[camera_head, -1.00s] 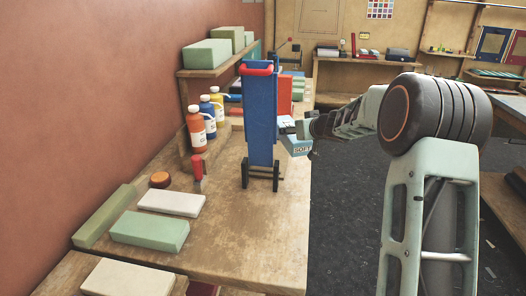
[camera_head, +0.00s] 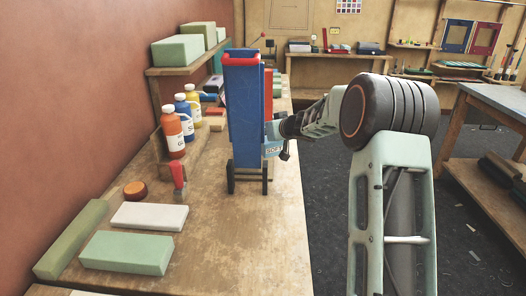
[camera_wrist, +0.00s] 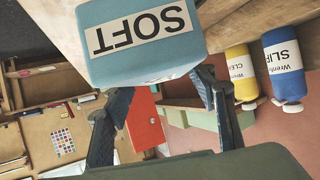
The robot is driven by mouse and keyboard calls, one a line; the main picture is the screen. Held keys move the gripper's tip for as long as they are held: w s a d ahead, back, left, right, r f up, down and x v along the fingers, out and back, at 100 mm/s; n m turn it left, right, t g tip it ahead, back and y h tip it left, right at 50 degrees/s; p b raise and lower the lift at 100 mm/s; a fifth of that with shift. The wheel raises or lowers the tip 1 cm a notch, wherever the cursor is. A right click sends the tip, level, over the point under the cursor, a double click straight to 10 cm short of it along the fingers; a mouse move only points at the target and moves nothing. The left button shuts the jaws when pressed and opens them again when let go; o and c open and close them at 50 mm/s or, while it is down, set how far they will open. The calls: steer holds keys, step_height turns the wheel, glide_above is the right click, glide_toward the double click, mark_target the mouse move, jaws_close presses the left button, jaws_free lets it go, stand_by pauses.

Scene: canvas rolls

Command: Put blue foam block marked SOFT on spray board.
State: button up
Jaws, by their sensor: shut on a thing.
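The light blue foam block marked SOFT is held at the top of the wrist view (camera_wrist: 145,45). In the head view its SOFT label (camera_head: 272,152) shows beside a tall dark blue upright panel, which hides part of it. My gripper (camera_wrist: 163,88) is shut on the block, one dark finger on each side. In the head view my gripper (camera_head: 284,138) is just right of the panel, above the workbench's right side. I cannot tell for sure which thing is the spray board; the tall blue panel (camera_head: 245,110) with a red top edge stands on black feet.
Orange, blue and yellow bottles (camera_head: 171,132) stand at the left of the workbench (camera_head: 225,235). Bare wood lies in front of the panel.

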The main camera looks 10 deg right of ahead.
mark_target(276, 143)
steer(key=shift+f+b, duration=1.5)
steer(key=shift+f, duration=0.95)
steer(key=shift+f, duration=0.1)
steer(key=o, duration=1.2)
steer(key=shift+r, duration=0.25)
steer(key=p+v, duration=0.2)
steer(key=v, duration=1)
steer(key=shift+f, duration=0.15)
